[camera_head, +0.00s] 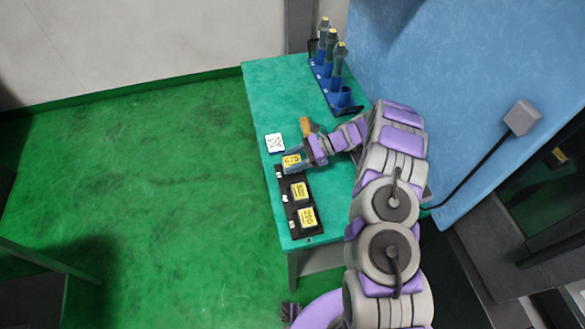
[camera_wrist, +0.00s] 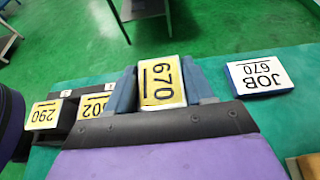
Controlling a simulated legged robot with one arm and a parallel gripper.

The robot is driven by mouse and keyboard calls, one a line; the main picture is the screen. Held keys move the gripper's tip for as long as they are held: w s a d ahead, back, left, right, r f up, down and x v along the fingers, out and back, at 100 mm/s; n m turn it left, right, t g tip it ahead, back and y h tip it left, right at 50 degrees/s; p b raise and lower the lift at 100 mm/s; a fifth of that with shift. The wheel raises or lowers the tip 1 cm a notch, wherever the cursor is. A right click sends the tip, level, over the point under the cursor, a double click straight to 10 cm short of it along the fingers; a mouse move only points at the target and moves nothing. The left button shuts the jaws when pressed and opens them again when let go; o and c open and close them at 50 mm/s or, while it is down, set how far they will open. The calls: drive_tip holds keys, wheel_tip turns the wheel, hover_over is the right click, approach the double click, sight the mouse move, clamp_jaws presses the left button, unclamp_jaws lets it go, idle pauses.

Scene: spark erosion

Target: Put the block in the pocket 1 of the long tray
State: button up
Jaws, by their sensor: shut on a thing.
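The block (camera_head: 292,160) has a yellow top marked 670. My gripper (camera_head: 296,158) is shut on it, and in the wrist view the block (camera_wrist: 162,82) sits between the two blue-grey fingers. The long tray (camera_head: 290,212) is black and lies along the left edge of the green table. Two other yellow-topped blocks sit in its near and middle pockets. The held block is at the tray's far end; I cannot tell its height over the pocket there. My fingers hide that end in the wrist view.
A white card (camera_wrist: 260,75) reading JOB 670 lies beside the held block on the table (camera_head: 270,85). The neighbouring block (camera_wrist: 94,104) is close to one finger; the block marked 290 (camera_wrist: 44,114) is farther off. A blue rack (camera_head: 325,75) with dark upright tools stands at the back.

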drive_tip(key=shift+f, duration=1.85)
drive_tip(key=shift+f+b, duration=0.15)
drive_tip(key=shift+b, duration=0.15)
drive_tip(key=o, duration=1.3)
